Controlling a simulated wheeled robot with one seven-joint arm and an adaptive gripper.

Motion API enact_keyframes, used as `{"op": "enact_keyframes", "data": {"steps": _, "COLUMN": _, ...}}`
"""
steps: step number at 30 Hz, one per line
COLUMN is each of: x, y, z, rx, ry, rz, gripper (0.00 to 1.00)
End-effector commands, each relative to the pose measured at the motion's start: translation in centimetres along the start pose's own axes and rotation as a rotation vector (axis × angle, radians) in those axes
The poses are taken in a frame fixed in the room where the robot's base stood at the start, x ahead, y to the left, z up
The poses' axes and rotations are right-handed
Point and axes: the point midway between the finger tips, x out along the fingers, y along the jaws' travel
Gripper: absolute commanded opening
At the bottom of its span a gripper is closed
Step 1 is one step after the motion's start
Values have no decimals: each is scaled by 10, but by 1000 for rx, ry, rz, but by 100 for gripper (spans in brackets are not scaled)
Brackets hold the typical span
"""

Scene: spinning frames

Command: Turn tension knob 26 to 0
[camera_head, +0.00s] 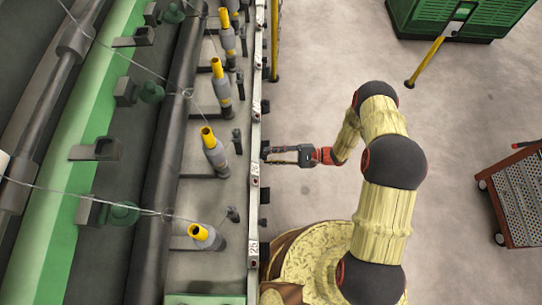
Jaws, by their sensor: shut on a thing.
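My gripper (274,153) reaches left from my arm to the right side of the pale numbered rail (254,205) of the spinning frame. Its dark fingers are shut at the rail on a small dark tension knob, which they largely hide. The knob's number and dial setting cannot be read from here. Other small dark knobs stick out along the same side of the rail, one lower down (264,222) and one higher up (265,107).
Yellow-topped bobbins (215,152) stand in a row left of the rail, with thin threads running to rollers. A yellow post (275,40) stands beside the rail above my gripper. A green crate (465,18) and a metal cart (520,195) are at right.

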Motion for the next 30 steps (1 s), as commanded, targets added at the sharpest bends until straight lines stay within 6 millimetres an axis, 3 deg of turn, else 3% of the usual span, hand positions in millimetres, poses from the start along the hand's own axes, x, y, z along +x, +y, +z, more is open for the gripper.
{"op": "enact_keyframes", "data": {"steps": 20, "x": 0, "y": 1, "z": 0, "rx": -65, "ry": 0, "rz": 1, "gripper": 0}}
{"op": "enact_keyframes", "data": {"steps": 21, "x": 0, "y": 1, "z": 0, "rx": -65, "ry": 0, "rz": 1, "gripper": 26}}
{"op": "enact_keyframes", "data": {"steps": 30, "x": 0, "y": 0, "z": 0, "rx": -65, "ry": 0, "rz": 1, "gripper": 43}}
